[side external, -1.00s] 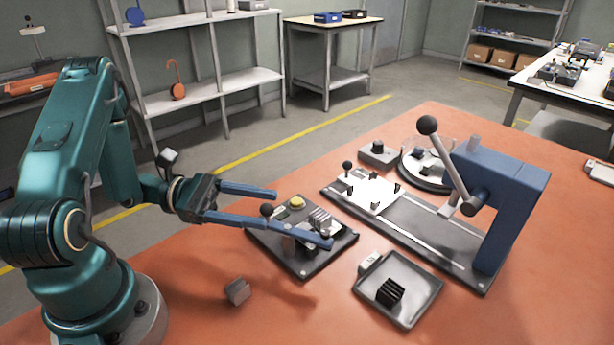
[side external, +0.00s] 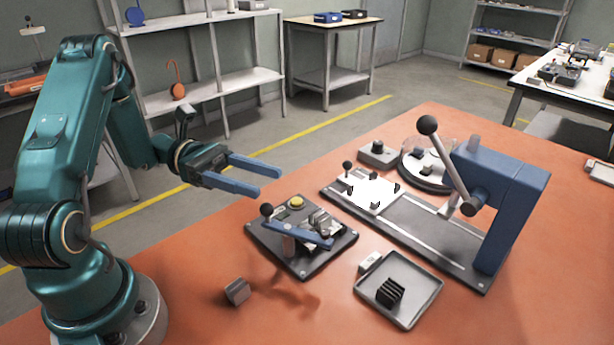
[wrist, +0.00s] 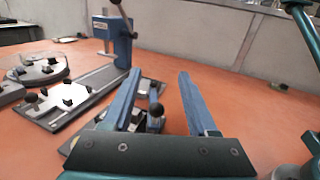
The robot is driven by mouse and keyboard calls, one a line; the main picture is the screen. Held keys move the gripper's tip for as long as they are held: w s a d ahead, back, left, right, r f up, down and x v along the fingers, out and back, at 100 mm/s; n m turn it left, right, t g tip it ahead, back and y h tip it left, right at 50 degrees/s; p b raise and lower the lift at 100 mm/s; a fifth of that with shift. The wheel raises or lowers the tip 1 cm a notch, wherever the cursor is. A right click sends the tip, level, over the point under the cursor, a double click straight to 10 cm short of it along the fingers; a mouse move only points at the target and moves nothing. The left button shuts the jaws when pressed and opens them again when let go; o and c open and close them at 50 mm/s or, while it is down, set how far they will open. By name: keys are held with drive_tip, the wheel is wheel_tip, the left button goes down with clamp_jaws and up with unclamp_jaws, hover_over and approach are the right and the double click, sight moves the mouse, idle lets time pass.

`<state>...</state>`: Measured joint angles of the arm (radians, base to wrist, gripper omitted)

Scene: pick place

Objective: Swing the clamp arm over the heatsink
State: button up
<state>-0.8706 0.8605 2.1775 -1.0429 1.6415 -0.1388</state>
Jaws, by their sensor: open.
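The clamp arm (side external: 298,234) is a blue bar with a black ball knob, pivoted on a post on the dark fixture plate (side external: 300,266). It points right in the side view and crosses the near part of the silver finned heatsink (side external: 322,219). I cannot tell whether it lies over the heatsink or just beside it. My gripper (side external: 272,181) is open and empty, up and left of the fixture, touching nothing. In the wrist view my gripper (wrist: 160,73) has its fingers apart; the fixture is partly hidden behind them.
A yellow button (side external: 296,202) sits on the fixture plate. A grey block (side external: 237,291) lies on the orange table to the left. A tray (side external: 418,306) holds a black finned part (side external: 390,291). A blue press (side external: 500,200) stands right. Bare table lies in front of the fixture.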

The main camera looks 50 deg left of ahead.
sight(272, 213)
wheel_tip(272, 213, down, 5)
drive_tip(key=g, duration=0.2)
drive_tip(key=shift+f+g, duration=0.1)
drive_tip(key=shift+g, duration=0.2)
drive_tip(key=shift+w+d, duration=0.25)
drive_tip(key=shift+d, duration=1)
drive_tip(key=shift+w+d, duration=0.25)
drive_tip(key=shift+d, duration=1)
clamp_jaws()
